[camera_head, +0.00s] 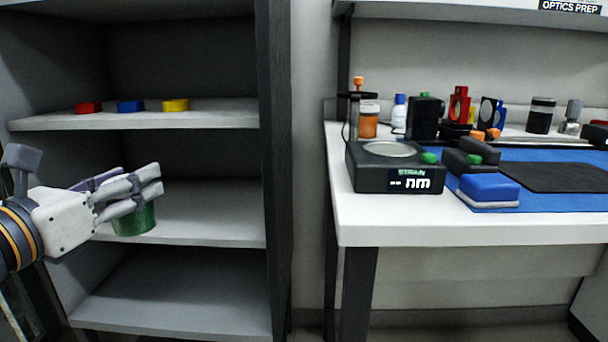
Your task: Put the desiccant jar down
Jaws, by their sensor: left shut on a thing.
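My left gripper (148,185) reaches in from the left at the middle shelf (215,205) of the grey cabinet. It is shut on a green jar (136,221), which I take to be the desiccant jar. The fingers cover the jar's upper part. The jar is upright near the front edge of that shelf. I cannot tell whether its base touches the shelf. My right gripper is not in view.
Red (88,107), blue (131,106) and yellow (176,105) blocks sit on the shelf above. The middle shelf is clear right of the jar. A white bench (400,230) on the right holds a black meter (375,178) and several optics parts.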

